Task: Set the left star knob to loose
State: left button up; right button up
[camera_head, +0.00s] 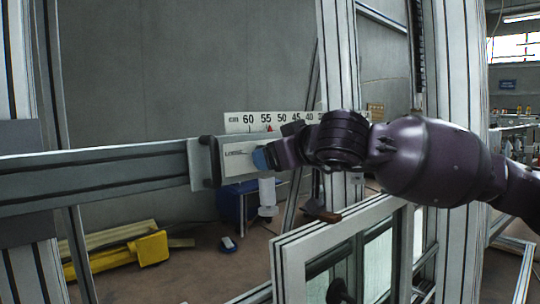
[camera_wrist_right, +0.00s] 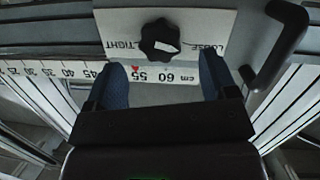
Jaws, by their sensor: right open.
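The black star knob (camera_wrist_right: 161,40) sits on a pale plate (camera_wrist_right: 125,20) in the right wrist view. The plate reads TIGHT on one side of the knob and LOOSE on the other, upside down there. A white patch shows on the knob; I cannot tell its exact setting. My right gripper (camera_wrist_right: 163,72) is open, its blue fingers on either side of the knob and apart from it. In the head view the right gripper (camera_head: 263,158) is at the front of the carriage block (camera_head: 234,160), where the knob is hidden. My left gripper is out of view.
A black handle (camera_wrist_right: 278,45) stands out from the carriage beside the right finger. A centimetre scale (camera_head: 262,118) with a red pointer (camera_wrist_right: 135,69) runs along the rail (camera_head: 100,180). A framed window panel (camera_head: 300,255) stands below my right arm.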

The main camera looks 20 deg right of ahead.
jog(key=v, duration=0.6)
jog(key=shift+s, duration=0.2)
